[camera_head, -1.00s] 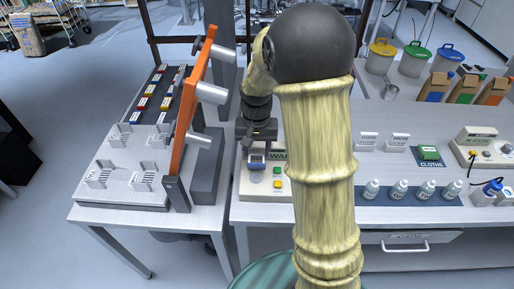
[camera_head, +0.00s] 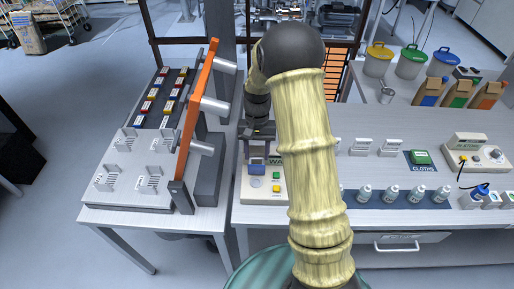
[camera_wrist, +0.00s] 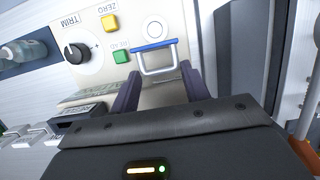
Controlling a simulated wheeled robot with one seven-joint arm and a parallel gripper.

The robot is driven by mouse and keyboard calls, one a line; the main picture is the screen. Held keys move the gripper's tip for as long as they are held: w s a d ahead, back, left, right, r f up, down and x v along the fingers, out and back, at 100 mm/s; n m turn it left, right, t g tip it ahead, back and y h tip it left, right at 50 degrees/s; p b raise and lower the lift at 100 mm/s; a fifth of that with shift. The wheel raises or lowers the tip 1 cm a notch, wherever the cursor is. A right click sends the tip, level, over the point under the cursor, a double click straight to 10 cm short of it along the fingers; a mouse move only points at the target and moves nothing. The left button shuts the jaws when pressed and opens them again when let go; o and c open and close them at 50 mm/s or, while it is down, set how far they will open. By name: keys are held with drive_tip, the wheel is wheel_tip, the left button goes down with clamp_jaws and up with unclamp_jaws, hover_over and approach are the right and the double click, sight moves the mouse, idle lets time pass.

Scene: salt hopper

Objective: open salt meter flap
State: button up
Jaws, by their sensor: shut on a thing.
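The salt meter (camera_head: 263,193), a pale box, stands on the bench. In the wrist view the meter (camera_wrist: 95,80) shows yellow ZERO and green buttons, a black TRIM knob and a round window. The flap (camera_wrist: 157,62), a pale framed piece with a blue bar along one edge, lies beside the window. My gripper (camera_wrist: 157,88) has its dark fingers on either side of this frame and is shut on it; the exact contact is hard to see. In the head view my gripper (camera_head: 257,150) is over the meter, with a blue part below it.
An orange upright panel (camera_head: 197,110) with grey cylinders stands left of the meter, close to my arm. Small bottles (camera_head: 390,194) on a blue mat and a green box marked cloths (camera_head: 420,158) are to the right. My arm hides part of the bench.

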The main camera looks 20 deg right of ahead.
drive_tip(key=o, duration=0.8)
drive_tip(key=shift+c, duration=0.2)
drive_tip(key=shift+r, duration=0.1)
drive_tip(key=b+v, duration=0.2)
drive_tip(key=v, duration=1.5)
drive_tip(key=shift+w, duration=0.1)
drive_tip(key=s+a+f+n+t, duration=0.1)
drive_tip(key=s+f, duration=0.3)
drive_tip(key=s, duration=0.6)
drive_tip(key=s+a+f+n+t+h, duration=0.1)
drive_tip(key=s+f+t, duration=0.3)
drive_tip(key=s, duration=0.6)
drive_tip(key=shift+f+n, duration=0.55)
drive_tip(key=shift+n, duration=0.25)
drive_tip(key=shift+s+a, duration=0.1)
